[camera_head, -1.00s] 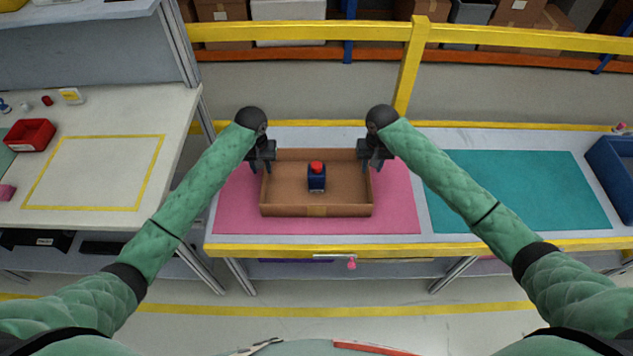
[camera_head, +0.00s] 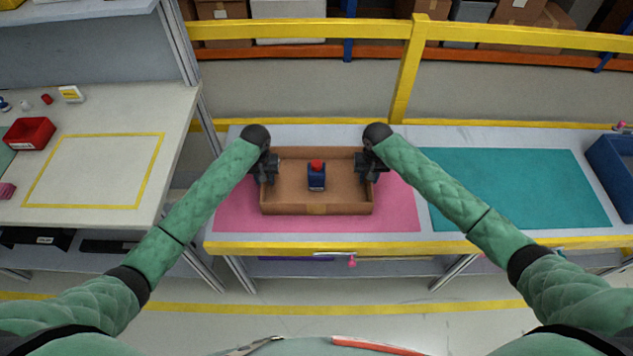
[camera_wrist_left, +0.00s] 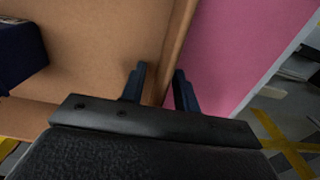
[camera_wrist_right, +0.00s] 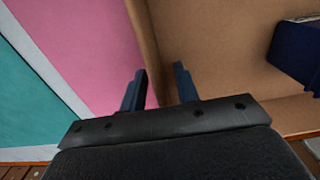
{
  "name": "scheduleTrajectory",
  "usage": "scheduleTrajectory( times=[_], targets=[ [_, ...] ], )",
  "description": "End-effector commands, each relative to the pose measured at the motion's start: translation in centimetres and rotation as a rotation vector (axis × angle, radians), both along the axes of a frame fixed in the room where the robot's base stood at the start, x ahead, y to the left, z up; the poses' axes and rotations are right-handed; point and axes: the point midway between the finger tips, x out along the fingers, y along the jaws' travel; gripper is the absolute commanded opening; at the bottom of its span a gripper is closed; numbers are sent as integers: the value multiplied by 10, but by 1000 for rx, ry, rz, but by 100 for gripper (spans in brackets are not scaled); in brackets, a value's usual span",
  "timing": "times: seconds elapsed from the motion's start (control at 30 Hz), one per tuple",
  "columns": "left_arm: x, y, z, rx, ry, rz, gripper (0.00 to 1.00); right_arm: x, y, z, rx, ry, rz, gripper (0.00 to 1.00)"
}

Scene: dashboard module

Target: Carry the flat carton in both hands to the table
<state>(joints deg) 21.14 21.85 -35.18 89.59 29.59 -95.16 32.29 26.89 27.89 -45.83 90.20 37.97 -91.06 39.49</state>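The flat carton (camera_head: 290,209) is an open, shallow brown box on the pink mat (camera_head: 401,205). A dark blue item with a red top (camera_head: 317,176) stands inside it. My left gripper (camera_head: 268,180) is at the carton's left wall; in the left wrist view its open fingers (camera_wrist_left: 160,90) stand on either side of that wall (camera_wrist_left: 178,50). My right gripper (camera_head: 368,180) is at the right wall; in the right wrist view its open fingers (camera_wrist_right: 158,90) stand on either side of that wall (camera_wrist_right: 146,50). Gaps show between fingers and walls.
A white table (camera_head: 60,212) at the left has an empty yellow-outlined rectangle (camera_head: 95,172) and a red bin (camera_head: 29,133). A teal mat (camera_head: 515,190) and a blue bin (camera_head: 610,165) are at the right. A yellow rail (camera_head: 300,32) runs behind the bench.

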Motion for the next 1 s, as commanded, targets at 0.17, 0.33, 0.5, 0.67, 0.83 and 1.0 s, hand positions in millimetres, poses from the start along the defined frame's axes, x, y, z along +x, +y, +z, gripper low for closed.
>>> scheduleTrajectory(
  times=[0.17, 0.33, 0.5, 0.67, 0.83, 1.0],
  targets=[
    [0, 0, -6, 0, -1, 0, 31, 0, 0, -6, 0, 0, 1, 31],
    [0, 0, -6, 0, -1, 0, 31, 0, 0, -6, 0, 0, 1, 31],
    [0, 0, -6, 0, -1, 0, 11, 0, 0, -6, 0, 0, 0, 11],
    [0, 0, -6, 0, -1, 0, 0, 0, 0, -6, 0, 0, 0, 0],
    [0, 0, -6, 0, -1, 1, 0, 0, 0, -6, 0, 0, 0, 0],
    [0, 0, -4, 0, -1, 1, 0, 0, 0, -4, 0, -1, 0, 0]
  ],
)
